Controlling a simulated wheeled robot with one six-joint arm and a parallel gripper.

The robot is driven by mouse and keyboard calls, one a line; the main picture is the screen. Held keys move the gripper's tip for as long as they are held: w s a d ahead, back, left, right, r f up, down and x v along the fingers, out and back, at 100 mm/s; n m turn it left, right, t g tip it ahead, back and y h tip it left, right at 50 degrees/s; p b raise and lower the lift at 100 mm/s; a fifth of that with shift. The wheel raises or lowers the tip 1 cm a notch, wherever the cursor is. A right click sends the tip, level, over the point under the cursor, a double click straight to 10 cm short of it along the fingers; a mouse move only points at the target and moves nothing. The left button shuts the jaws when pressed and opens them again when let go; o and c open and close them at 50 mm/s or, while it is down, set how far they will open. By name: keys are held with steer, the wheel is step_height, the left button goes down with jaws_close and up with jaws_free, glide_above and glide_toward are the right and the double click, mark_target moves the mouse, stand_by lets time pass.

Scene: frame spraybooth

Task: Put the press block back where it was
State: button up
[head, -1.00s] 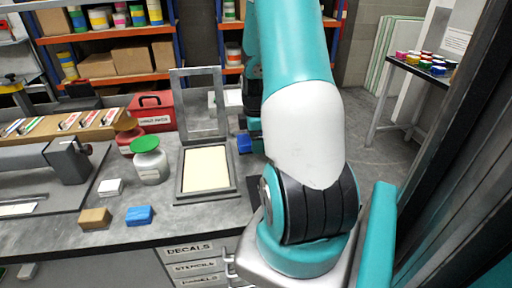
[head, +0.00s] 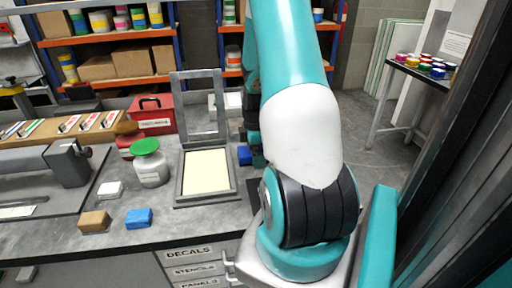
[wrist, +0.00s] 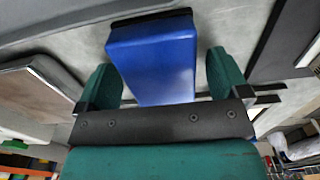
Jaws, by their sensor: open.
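The blue block (head: 244,155), which I take for the press block, is on the bench just right of the frame with the cream panel, partly hidden by my arm. In the wrist view the blue block (wrist: 152,62) fills the space between my fingers, with a dark strip at its far end. My gripper (wrist: 163,78) is open, with one green finger on each side of the block. A gap shows beside the right finger; contact on the left is hard to tell. In the head view my arm mostly hides the gripper.
The hinged grey frame (head: 178,190) with a cream panel stands left of the block. A green-lidded jar (head: 152,168), a blue piece (head: 138,218), a tan piece (head: 95,221) and a red box (head: 152,115) are further left. The front bench strip is mostly clear.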

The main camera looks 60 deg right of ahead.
step_height(320, 180, up, 12)
steer(key=shift+r, duration=0.15)
steer(key=w+a+r+t+y, duration=0.1)
steer(key=w+a+r, duration=0.2)
steer(key=a, duration=0.9)
steer(key=w+a+r+y, duration=0.15)
steer(key=w+a, duration=0.25)
steer(key=a, duration=0.8)
steer(key=s+a+r+y, duration=0.1)
steer(key=s+a+r, duration=0.1)
steer(key=s+a, duration=0.4)
steer(key=s+a+r+g, duration=0.1)
steer(key=s+a, duration=0.5)
steer(key=a, duration=0.7)
steer(key=shift+s+r+m+y, duration=0.35)
steer(key=shift+m, duration=0.05)
